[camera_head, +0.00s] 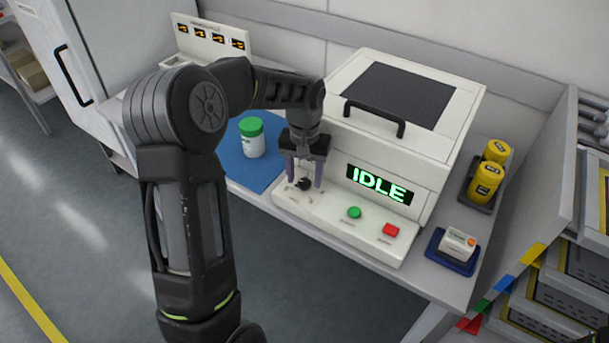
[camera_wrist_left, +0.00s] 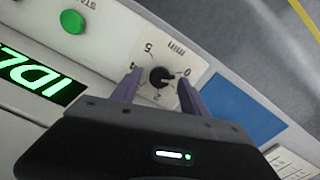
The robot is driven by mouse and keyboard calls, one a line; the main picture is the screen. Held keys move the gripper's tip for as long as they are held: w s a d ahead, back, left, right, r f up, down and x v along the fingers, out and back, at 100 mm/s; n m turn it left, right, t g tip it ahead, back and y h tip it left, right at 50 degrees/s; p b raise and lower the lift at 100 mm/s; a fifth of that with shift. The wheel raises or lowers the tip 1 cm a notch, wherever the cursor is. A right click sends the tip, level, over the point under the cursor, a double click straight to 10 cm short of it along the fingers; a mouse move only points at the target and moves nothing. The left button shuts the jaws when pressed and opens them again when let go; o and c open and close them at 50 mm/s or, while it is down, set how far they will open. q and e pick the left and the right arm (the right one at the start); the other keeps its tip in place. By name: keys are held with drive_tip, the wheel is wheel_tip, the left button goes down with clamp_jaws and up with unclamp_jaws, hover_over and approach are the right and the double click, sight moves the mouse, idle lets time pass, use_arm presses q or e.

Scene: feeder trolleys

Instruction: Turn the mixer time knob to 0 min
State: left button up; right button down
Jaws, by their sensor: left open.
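The mixer (camera_head: 345,139) is a white machine with a dark lid window and a green "IDLE" display (camera_head: 380,185). Its black time knob (camera_head: 303,184) sits at the left of the front panel; in the left wrist view the knob (camera_wrist_left: 160,76) has a dial with "0", "5" and "min" marks. A light pointer mark on the knob appears to face near the 0, but I cannot tell exactly. My left gripper (camera_head: 304,184) is open, its purple fingers on either side of the knob; in the left wrist view the fingers (camera_wrist_left: 158,90) look apart from it. My right gripper is not in view.
A green button (camera_head: 354,212) and red button (camera_head: 391,230) are on the panel. A green-lidded jar (camera_head: 252,138) stands on a blue mat (camera_head: 235,165) at left. Yellow canisters (camera_head: 486,181) and a small white device (camera_head: 458,243) on a blue tray are at right.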

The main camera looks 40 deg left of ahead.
use_arm(q)
drive_tip(key=shift+f, duration=0.25)
clamp_jaws()
idle(0.4)
